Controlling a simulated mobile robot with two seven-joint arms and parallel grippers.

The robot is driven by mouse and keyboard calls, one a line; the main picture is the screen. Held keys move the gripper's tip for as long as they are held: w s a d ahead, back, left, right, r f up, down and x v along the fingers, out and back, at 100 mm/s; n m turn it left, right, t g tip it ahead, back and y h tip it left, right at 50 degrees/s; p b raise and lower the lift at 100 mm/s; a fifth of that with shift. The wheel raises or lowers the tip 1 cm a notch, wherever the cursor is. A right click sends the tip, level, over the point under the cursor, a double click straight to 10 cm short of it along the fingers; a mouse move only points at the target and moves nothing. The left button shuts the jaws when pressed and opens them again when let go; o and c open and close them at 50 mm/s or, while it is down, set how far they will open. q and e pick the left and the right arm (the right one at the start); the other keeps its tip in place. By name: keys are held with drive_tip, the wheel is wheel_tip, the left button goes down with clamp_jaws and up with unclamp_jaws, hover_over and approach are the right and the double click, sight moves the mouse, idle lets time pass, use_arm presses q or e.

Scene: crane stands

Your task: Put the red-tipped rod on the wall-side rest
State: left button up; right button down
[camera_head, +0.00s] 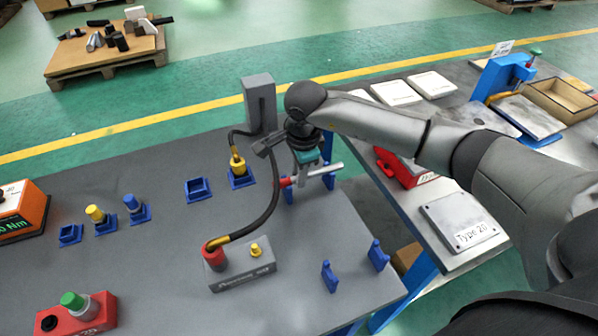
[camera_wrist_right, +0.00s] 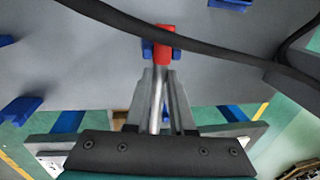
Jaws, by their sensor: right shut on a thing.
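The red-tipped rod (camera_head: 325,170) is silver with a red end (camera_head: 284,182) pointing left. My right gripper (camera_head: 302,178) is shut on its middle, from above. The rod lies across a rest of two blue posts (camera_head: 329,180) at the table's far right; I cannot tell whether it touches them. In the right wrist view the red tip (camera_wrist_right: 164,42) shows in front of a blue post (camera_wrist_right: 147,49), and the shaft (camera_wrist_right: 157,105) runs between the fingers. A second pair of blue posts (camera_head: 378,256) stands empty nearer the front. My left gripper is out of view.
A black cable (camera_head: 274,200) loops close beside the gripper, from a grey box (camera_head: 240,267) up towards a grey upright stand (camera_head: 259,105). Blue holders (camera_head: 197,190) stand to the left. A second table (camera_head: 430,180) lies to the right across a gap.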

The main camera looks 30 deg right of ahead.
drive_tip(key=c, duration=0.7)
unclamp_jaws()
drive_tip(key=shift+f, duration=0.1)
drive_tip(key=r+p, duration=0.2)
drive_tip(key=r, duration=0.1)
drive_tip(key=s+r+p, duration=0.1)
drive_tip(key=r+p, duration=0.1)
drive_tip(key=shift+w, duration=0.1)
drive_tip(key=r, duration=0.5)
drive_tip(key=s+r+p, duration=0.1)
drive_tip(key=r, duration=0.4)
drive_tip(key=s+r, duration=0.1)
drive_tip(key=r, duration=0.4)
drive_tip(key=shift+s+a, duration=0.2)
